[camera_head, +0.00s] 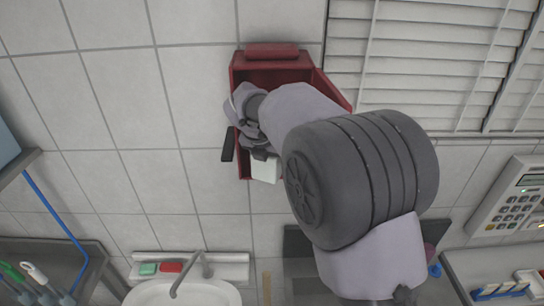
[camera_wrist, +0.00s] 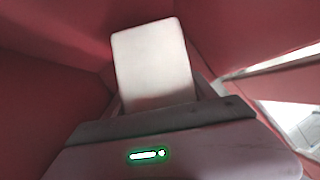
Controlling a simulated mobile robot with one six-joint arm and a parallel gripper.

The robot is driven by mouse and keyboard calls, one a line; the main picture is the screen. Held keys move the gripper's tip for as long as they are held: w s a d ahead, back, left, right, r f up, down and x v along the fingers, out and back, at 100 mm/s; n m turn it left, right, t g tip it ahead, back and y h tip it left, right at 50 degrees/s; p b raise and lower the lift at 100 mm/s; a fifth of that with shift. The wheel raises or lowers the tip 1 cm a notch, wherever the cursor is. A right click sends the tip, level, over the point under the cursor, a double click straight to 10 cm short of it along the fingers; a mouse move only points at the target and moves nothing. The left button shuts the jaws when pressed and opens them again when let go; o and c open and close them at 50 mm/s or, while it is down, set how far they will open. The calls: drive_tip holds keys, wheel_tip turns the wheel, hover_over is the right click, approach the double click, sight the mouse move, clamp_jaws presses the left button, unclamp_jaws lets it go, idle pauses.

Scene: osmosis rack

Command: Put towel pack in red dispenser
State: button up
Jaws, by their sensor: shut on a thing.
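The red dispenser (camera_head: 270,50) is on the tiled wall with its front open, and my arm covers much of its inside. My gripper (camera_head: 250,155) is at the dispenser's lower part, shut on the white towel pack (camera_head: 265,169). In the wrist view the towel pack (camera_wrist: 153,62) stands up beyond my gripper (camera_wrist: 155,125), with red dispenser walls (camera_wrist: 55,75) around it. The pack's lower end is hidden behind the gripper. I cannot tell whether the pack touches the dispenser's back or floor.
A sink (camera_head: 180,293) with a tap is below, and a ledge with a green and a red bar (camera_head: 170,267) is behind it. Window blinds (camera_head: 430,60) are at the upper right. A keypad device (camera_head: 510,200) is at the right. A shelf with brushes (camera_head: 35,275) is at the lower left.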

drive_tip(key=o, duration=1.2)
drive_tip(key=shift+f, duration=0.1)
drive_tip(key=v, duration=1.2)
